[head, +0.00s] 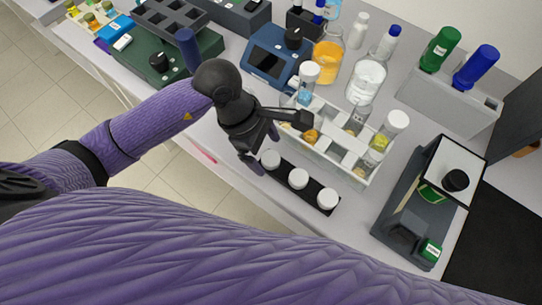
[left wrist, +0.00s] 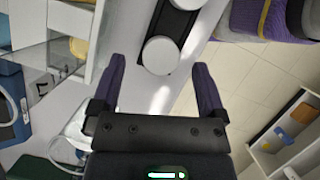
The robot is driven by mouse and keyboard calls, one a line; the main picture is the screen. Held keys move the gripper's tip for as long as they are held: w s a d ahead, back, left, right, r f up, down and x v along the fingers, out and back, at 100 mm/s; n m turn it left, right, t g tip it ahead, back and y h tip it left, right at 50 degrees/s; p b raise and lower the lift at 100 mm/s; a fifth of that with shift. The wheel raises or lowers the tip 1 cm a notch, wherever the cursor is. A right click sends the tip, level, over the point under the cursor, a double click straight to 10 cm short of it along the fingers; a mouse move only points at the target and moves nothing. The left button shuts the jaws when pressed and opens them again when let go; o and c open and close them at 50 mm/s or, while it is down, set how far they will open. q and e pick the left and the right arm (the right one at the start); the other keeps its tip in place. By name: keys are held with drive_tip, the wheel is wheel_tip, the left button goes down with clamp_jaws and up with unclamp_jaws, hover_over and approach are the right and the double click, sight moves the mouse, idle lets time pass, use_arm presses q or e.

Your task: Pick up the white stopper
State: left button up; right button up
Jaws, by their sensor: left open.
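Three round white stoppers stand in a row on a black strip (head: 313,190) near the table's front edge. The nearest to my left gripper is the left-end white stopper (head: 270,158), then the middle one (head: 298,179) and the right-end one (head: 327,198). My left gripper (head: 263,148) is open and empty, over the left end of the strip. In the left wrist view, a white stopper (left wrist: 160,55) lies between and just beyond the open fingertips (left wrist: 160,75), with a gap on both sides. The strip (left wrist: 173,20) and part of another stopper (left wrist: 186,3) show beyond it.
A white rack (head: 335,152) with capped vials stands just behind the strip. A blue device (head: 272,55), an orange-filled beaker (head: 327,62) and a clear flask (head: 366,80) stand farther back. A dark device (head: 425,205) stands at right. The table's front edge is close.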

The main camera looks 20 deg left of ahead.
use_arm(q)
drive_tip(key=shift+x, duration=0.85)
use_arm(e)
drive_tip(key=shift+f, duration=0.15)
use_arm(q)
drive_tip(key=shift+c, duration=0.3)
